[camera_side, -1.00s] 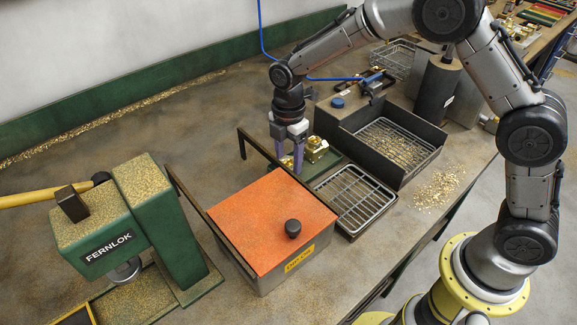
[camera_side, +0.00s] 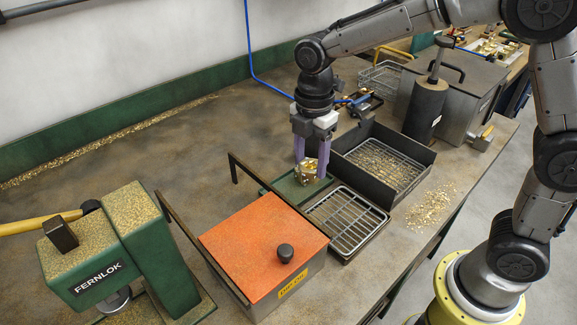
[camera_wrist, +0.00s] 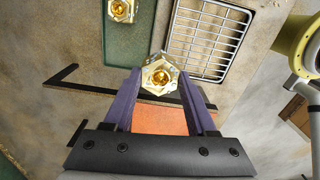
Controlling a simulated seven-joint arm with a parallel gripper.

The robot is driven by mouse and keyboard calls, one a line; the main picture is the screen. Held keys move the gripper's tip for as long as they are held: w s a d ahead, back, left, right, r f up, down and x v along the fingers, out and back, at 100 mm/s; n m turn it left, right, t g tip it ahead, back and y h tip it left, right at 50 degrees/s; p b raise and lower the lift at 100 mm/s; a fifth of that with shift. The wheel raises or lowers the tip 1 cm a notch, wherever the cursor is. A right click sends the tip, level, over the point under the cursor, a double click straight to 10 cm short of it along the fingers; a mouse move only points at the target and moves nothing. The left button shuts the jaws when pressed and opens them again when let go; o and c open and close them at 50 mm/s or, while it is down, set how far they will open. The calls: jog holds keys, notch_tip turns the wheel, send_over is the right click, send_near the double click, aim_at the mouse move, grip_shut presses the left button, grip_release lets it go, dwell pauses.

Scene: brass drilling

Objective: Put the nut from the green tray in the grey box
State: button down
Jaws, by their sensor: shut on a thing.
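My gripper (camera_side: 312,172) has purple fingers and points down over the green tray (camera_side: 287,188). It is shut on a brass nut (camera_wrist: 162,77), which shows between the fingertips in the wrist view. A second brass nut (camera_wrist: 122,9) lies on the green tray, at the top edge of that view. In the side view the brass by the fingertips is small and partly covered by the fingers. I cannot tell how far the held nut is above the tray. A dark grey open box (camera_side: 412,153) with a wire rack and brass chips stands right of the tray.
A box with an orange lid (camera_side: 255,245) and dark rails stands in front of the tray. A wire rack tray (camera_side: 347,220) lies beside it. A grey lidded box (camera_side: 465,95) and a dark cylinder (camera_side: 424,108) stand at back right. The green FERNLOK press (camera_side: 150,240) is at left.

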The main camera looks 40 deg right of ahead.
jog(key=s+d+r, duration=0.2)
jog(key=s+d, duration=0.7)
jog(key=s+d+r, duration=0.3)
jog(key=s+d, duration=0.5)
jog(key=d, duration=0.1)
jog(key=m, duration=0.1)
send_over(382, 167)
jog(key=f, duration=0.9)
jog(key=shift+s+a+f, duration=0.1)
jog(key=shift+s+f, duration=0.15)
jog(key=shift+f, duration=0.05)
jog(key=shift+w+f, duration=0.15)
jog(key=shift+f, duration=0.8)
jog(key=shift+w+f, duration=0.15)
jog(key=shift+f, duration=0.8)
